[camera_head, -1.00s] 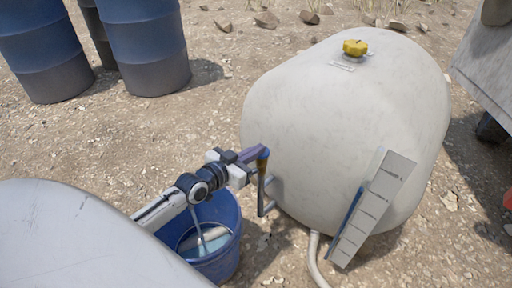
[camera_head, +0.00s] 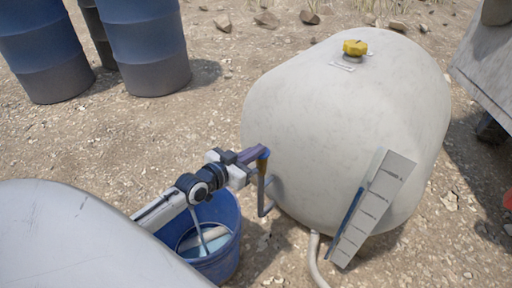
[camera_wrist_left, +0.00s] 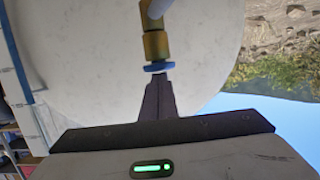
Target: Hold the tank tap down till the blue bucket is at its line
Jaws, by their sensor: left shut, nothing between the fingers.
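The pale tank (camera_head: 330,120) stands on the ground, with its tap (camera_head: 263,164) low on its left side. In the left wrist view the tap is a brass fitting (camera_wrist_left: 155,45) with a blue end piece (camera_wrist_left: 159,67). My left gripper (camera_head: 255,154) is shut and empty, its tips at the tap's top and seemingly touching it. The blue bucket (camera_head: 229,258) stands below my left arm, partly hidden by it. A thin pale stream (camera_head: 199,232) falls into the bucket, which holds some liquid (camera_head: 213,242). I cannot make out the fill line. My right gripper is not in view.
A grey scale board (camera_head: 371,208) leans at the tank's front, near a pale hose (camera_head: 314,262). Blue barrels (camera_head: 145,45) stand at the back left. A grey metal body (camera_head: 490,65) is at the right edge. Gravel around the bucket is clear.

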